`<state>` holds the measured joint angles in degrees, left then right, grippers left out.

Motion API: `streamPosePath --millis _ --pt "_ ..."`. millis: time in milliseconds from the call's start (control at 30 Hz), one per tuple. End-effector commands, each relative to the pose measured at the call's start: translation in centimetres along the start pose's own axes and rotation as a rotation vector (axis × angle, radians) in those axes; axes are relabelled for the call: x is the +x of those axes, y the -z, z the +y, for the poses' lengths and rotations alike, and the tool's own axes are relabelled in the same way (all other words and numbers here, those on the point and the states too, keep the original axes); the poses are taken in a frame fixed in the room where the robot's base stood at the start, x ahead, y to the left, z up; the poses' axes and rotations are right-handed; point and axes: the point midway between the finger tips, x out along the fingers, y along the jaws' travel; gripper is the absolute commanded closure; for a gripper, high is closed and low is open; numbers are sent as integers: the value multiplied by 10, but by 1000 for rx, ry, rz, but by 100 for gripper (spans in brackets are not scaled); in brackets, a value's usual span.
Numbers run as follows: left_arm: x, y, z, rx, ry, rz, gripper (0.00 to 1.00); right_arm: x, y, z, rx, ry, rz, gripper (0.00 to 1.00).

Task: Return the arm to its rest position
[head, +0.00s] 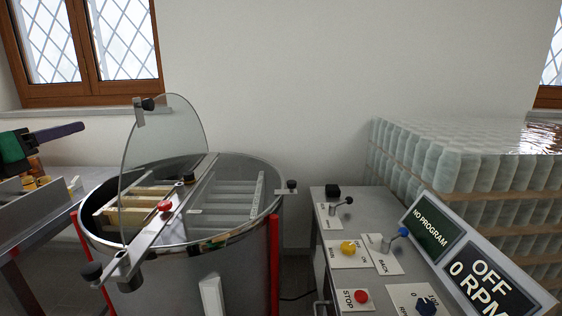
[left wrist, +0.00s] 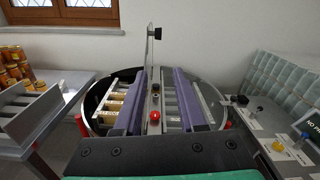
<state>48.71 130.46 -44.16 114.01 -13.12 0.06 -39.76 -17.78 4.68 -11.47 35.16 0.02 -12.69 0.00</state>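My left gripper (head: 80,128), with a green body and purple fingers, is at the left edge of the head view. It is held above the left-hand bench, to the left of the round metal tank (head: 180,275). In the left wrist view my left gripper (left wrist: 160,72) shows two purple fingers spread apart with nothing held between them. The tank's crossbar and red knob (left wrist: 155,116) show between the fingers, beyond them. My right gripper is in neither view.
The tank's clear left lid (head: 160,150) stands raised. The control panel (head: 335,255) with switches and an OFF display (head: 485,285) is at right. Wrapped jars (head: 450,165) stand behind it. The left bench holds a metal tray (left wrist: 32,122) and several amber jars (left wrist: 14,68).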

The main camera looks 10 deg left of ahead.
Motion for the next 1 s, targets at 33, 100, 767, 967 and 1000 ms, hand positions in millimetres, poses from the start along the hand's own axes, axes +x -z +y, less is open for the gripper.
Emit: streamPosePath --millis 33,100,767,967,1000 --pt "7 9 -7 -22 17 11 60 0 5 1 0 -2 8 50" --pt "15 18 -15 -52 32 16 60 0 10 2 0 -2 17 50" --pt "76 239 -136 -964 59 224 60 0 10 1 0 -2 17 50" --pt "32 368 -143 -1626 -344 323 60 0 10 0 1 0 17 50" --pt "18 392 -139 -1735 -457 329 60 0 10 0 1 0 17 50"
